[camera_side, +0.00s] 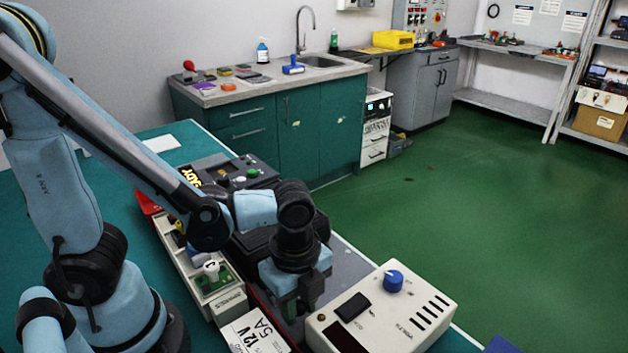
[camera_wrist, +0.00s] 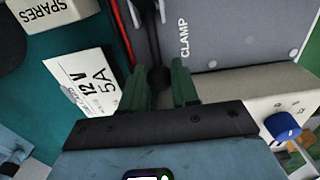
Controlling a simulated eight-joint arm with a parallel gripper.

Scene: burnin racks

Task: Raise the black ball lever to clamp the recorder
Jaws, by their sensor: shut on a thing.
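The black ball (camera_wrist: 158,78) of the lever sits between the two green fingers of my gripper (camera_wrist: 160,88) in the wrist view, and the gripper is shut on it. A dark lever arm (camera_wrist: 149,35) runs from the ball toward the top of that view. A grey plate (camera_wrist: 225,35) marked CLAMP lies just right of the lever. In the side view my gripper (camera_side: 297,305) points down between the white card and the cream box, and the ball is hidden there. A dark device (camera_side: 252,243) behind the wrist is partly covered, and I cannot tell whether it is the recorder.
A cream box (camera_side: 385,320) with a blue knob (camera_side: 393,281) stands close right of my gripper. A white card marked 12V 5A (camera_side: 258,335) and a SPARES tray (camera_side: 232,303) lie to the left. A dark control panel (camera_side: 228,172) stands behind. Green bench top is clear at far left.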

